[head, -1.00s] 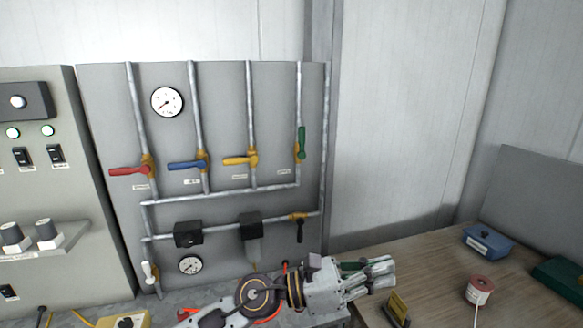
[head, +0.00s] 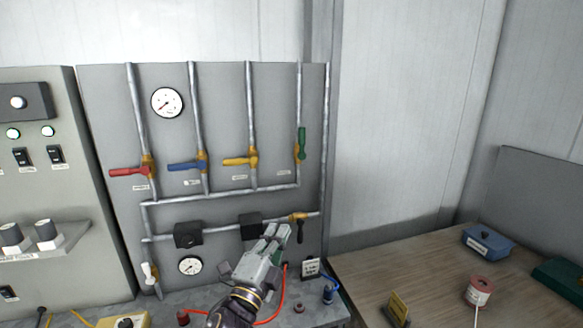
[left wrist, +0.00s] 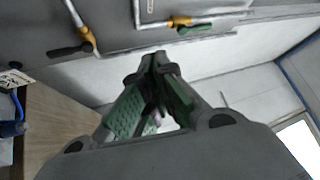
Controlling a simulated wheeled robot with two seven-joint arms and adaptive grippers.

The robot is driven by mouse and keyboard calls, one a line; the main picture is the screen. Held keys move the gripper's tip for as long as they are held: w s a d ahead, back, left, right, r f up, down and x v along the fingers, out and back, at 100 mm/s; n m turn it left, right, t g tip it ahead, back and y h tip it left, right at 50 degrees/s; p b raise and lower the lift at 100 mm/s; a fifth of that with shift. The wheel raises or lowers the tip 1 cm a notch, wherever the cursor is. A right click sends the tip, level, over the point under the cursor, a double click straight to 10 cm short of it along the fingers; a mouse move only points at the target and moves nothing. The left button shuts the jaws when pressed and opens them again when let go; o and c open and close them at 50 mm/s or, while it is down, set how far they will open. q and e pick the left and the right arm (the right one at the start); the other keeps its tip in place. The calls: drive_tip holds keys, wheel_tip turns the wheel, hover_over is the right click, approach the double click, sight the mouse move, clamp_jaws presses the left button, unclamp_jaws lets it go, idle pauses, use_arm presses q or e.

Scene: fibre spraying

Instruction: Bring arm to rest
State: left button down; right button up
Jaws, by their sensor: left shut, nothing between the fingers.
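My left gripper (head: 277,233) is shut and empty in front of the lower right of the grey valve panel (head: 225,110). Its fingers point up and to the right, and it hides part of the lower pipe area. In the left wrist view the gripper (left wrist: 155,62) has its tips together, with the green inner pads showing. My right gripper is not in view.
The panel carries red (head: 128,171), blue (head: 186,165), yellow (head: 238,161) and green (head: 302,143) valve handles. A black-handled valve (head: 299,230) is close beside my left fingers. The wooden table (head: 420,265) at right holds a blue box (head: 487,243) and a red-topped spool (head: 479,288).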

use_arm(q)
drive_tip(key=s+a+f+n+g+y, duration=0.2)
drive_tip(key=a+f+n+g+y, duration=0.2)
drive_tip(key=a+f+n, duration=0.45)
drive_tip(key=s+a+f+n+g+y, duration=0.3)
drive_tip(key=a+f+n+g, duration=0.15)
drive_tip(key=f, duration=0.75)
drive_tip(key=s+a+f+n+g, duration=0.3)
drive_tip(key=s+f+g, duration=0.1)
drive_tip(key=s+f, duration=0.4)
drive_tip(key=s+a+f+n+g, duration=0.2)
drive_tip(key=s+a+f+g, duration=0.15)
drive_tip(key=s+f, duration=0.45)
drive_tip(key=s+f+g, duration=0.1)
drive_tip(key=s+f, duration=0.1)
drive_tip(key=f, duration=1.3)
drive_tip(key=s+f+g, duration=0.1)
drive_tip(key=s+f, duration=0.2)
drive_tip(key=f, duration=1.2)
drive_tip(key=s+a+f+g, duration=0.1)
drive_tip(key=s+a+f, duration=0.2)
drive_tip(key=s+f, duration=1.7)
drive_tip(key=shift+s+a+f, duration=0.2)
drive_tip(key=shift+s+f, duration=0.05)
drive_tip(key=shift+s, duration=0.85)
